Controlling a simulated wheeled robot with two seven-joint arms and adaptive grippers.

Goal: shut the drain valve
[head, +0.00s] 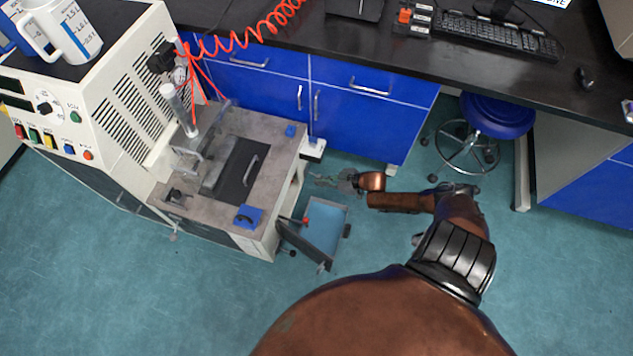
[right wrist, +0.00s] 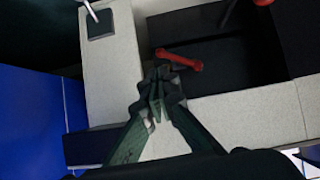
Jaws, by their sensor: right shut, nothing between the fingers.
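A small red lever (right wrist: 180,60), which looks like the drain valve handle, shows in the right wrist view against a dark recess. It lies nearly level, slightly tilted, just beyond the tips of my right gripper (right wrist: 157,98). I cannot tell whether the tips touch it. The right gripper is shut and empty. In the head view my right gripper (head: 322,180) is low beside the grey-topped machine (head: 285,165), at its right side. A small red part (head: 306,221) shows there near an open panel; I cannot tell whether it is the same lever. My left gripper is out of view.
The open panel (head: 318,240) juts from the machine's lower right side. Blue cabinets (head: 360,115) stand behind my right gripper. A blue stool (head: 497,115) is under the bench at the right. The teal floor in front is clear.

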